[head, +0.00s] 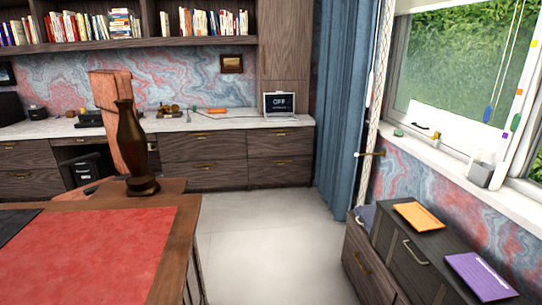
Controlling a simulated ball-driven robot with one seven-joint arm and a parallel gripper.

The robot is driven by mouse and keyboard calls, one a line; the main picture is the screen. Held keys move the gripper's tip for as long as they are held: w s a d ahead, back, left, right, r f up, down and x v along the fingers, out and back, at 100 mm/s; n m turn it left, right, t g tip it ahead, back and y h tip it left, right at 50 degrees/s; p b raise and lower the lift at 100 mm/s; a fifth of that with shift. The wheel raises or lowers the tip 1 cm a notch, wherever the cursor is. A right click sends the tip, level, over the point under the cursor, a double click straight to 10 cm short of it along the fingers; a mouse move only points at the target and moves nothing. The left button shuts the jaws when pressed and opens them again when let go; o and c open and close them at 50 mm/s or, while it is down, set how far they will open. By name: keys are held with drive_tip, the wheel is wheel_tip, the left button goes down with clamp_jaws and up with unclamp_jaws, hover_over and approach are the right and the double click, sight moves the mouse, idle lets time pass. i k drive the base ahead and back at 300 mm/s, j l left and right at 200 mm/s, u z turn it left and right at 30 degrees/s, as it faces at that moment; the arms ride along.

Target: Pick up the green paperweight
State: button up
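A small green object (398,132) sits on the white window sill (455,172) at the right, near the sill's far end. It may be the green paperweight, but it is too small to tell for sure. My gripper is not in view.
A desk with a red leather top (95,255) fills the lower left, with a dark brown vase (127,135) at its far corner. A dark cabinet (408,262) stands under the window, bearing an orange folder (418,216) and a purple folder (481,277). The grey floor (265,235) between is clear.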

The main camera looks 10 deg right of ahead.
sight(397, 133)
drive_tip(key=i, duration=1.85)
